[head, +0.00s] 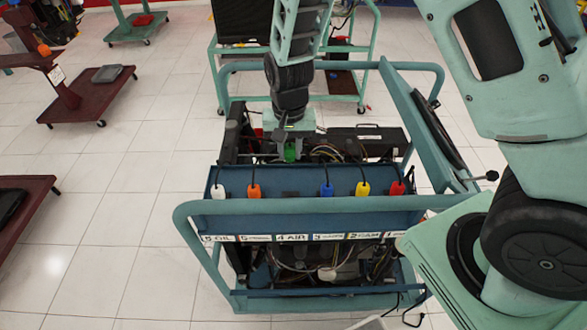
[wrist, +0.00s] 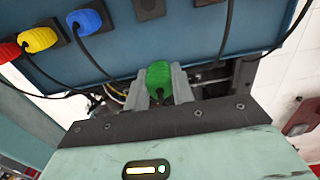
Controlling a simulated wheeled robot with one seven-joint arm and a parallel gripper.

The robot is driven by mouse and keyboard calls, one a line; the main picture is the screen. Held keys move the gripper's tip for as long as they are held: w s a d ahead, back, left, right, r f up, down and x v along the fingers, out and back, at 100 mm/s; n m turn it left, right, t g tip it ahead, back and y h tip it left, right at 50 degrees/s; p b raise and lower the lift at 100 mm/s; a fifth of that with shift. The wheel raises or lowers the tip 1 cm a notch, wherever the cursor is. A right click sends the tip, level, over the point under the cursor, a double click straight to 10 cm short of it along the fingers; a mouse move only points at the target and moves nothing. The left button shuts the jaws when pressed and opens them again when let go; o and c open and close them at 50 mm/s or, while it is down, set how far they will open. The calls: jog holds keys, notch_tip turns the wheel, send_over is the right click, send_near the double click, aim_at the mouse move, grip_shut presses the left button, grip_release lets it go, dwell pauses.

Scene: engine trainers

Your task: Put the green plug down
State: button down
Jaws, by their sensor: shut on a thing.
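The green plug (wrist: 159,76) is between the two fingers of my gripper (wrist: 164,86) in the wrist view. My gripper is shut on it. In the head view the green plug (head: 290,150) shows below my gripper (head: 289,143), behind the blue panel (head: 300,178) of the engine trainer. The plug is held beyond the panel's far edge, over the engine bay, and appears apart from the panel. The panel's underside of the held plug is hidden.
On the panel stand a white plug (head: 217,191), orange plug (head: 254,191), blue plug (head: 327,190), yellow plug (head: 363,189) and red plug (head: 397,188), with cables. A gap lies between orange and blue. The trainer's teal frame rail (head: 300,204) runs in front.

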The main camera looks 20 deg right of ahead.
aim_at(290, 178)
jog(key=shift+f+p, duration=0.8)
jog(key=shift+f, duration=2.8)
jog(key=shift+f, duration=0.2)
jog(key=c, duration=1.2)
grip_release()
jog(key=shift+r, duration=0.1)
